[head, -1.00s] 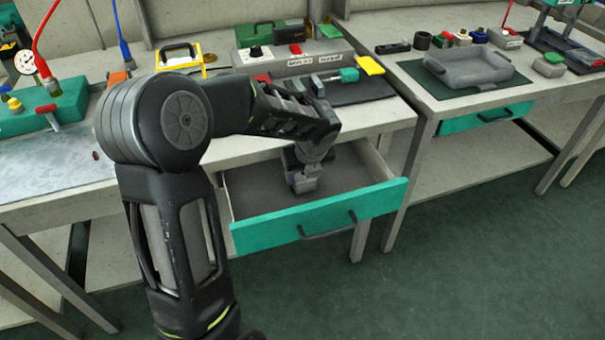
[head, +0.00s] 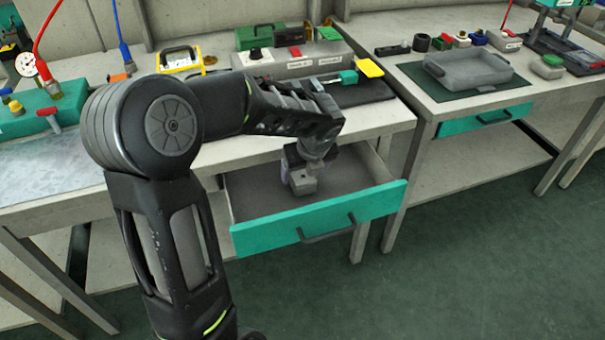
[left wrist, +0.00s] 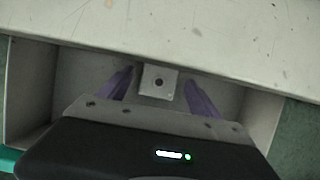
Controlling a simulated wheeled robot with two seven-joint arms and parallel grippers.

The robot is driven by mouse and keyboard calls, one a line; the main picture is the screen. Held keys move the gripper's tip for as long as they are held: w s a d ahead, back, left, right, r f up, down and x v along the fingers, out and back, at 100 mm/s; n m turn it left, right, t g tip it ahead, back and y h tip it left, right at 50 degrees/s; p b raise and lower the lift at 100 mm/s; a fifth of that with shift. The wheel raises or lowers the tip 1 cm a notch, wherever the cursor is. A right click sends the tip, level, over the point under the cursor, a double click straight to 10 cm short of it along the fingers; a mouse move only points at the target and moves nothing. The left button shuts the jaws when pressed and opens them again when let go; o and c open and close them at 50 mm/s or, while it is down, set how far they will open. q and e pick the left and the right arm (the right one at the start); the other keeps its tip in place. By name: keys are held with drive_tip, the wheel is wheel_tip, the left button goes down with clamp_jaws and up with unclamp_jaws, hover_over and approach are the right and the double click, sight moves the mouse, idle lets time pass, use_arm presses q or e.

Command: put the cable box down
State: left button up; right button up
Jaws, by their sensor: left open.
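In the left wrist view the box (left wrist: 158,84) lies between the two purple fingers, with a gap on each side. My left gripper (head: 298,172) reaches down into the drawer over the box. Its fingers (left wrist: 160,80) are spread open. The gripper partly hides the upper part of the box in the head view. My right gripper is not in view.
The drawer has a teal front with a dark handle (head: 326,231) and hangs out below the bench top (head: 375,118). Its floor is bare around the box. A grey tray (head: 468,80) stands on the bench to the right. The green floor in front is clear.

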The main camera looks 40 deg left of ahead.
use_arm(q)
drive_tip(key=p+v, duration=0.1)
drive_tip(key=v, duration=0.8)
idle(0.3)
